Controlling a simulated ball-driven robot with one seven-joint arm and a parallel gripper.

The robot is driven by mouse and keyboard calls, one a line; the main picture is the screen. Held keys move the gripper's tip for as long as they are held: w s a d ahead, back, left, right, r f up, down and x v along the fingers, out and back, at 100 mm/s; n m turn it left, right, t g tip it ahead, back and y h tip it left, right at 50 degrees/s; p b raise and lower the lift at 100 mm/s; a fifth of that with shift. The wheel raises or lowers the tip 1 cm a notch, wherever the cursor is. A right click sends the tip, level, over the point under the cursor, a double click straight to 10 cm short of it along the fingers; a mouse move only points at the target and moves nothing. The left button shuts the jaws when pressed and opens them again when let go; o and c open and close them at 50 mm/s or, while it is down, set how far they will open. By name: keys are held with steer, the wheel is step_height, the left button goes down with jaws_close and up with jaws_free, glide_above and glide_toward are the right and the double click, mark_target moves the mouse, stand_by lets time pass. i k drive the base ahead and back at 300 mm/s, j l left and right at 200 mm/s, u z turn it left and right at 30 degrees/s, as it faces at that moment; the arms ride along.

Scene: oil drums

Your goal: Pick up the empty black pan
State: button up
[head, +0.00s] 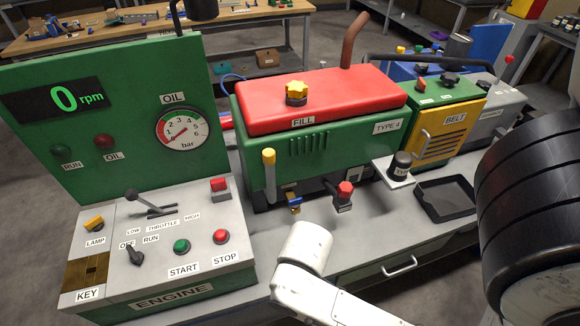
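The black pan (446,201) is a shallow rectangular tray with a raised rim. It lies on the grey bench top at the right, beside the white plate that carries a black filter-like canister (400,166). Its inside looks empty and dark. Its right edge is close to a large black ribbed shape in the foreground. My white arm link shows at the bottom middle, left of and nearer than the pan. My gripper's fingers are not in view.
The green engine with a red top (320,100) stands behind and left of the pan. A yellow BELT box (447,130) stands behind it. The ENGINE control panel (165,240) fills the left. A drawer handle (399,266) sticks out below the bench edge.

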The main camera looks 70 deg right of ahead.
mark_target(451, 197)
steer(key=k+z, duration=0.1)
steer(key=k, duration=0.55)
steer(key=z, duration=1.75)
steer(key=k+j+z, duration=0.1)
steer(key=j+z, duration=0.2)
steer(key=j, duration=0.15)
steer(key=k+j+z, duration=0.1)
steer(key=j+z, duration=0.2)
steer(key=j, duration=0.15)
steer(key=k+j+z, duration=0.15)
steer(key=j+z, duration=0.15)
steer(key=i+j+u, duration=0.15)
steer(key=i+j, duration=0.2)
steer(key=i+j+u, duration=0.1)
steer(key=i+j, duration=0.2)
steer(key=i, duration=0.3)
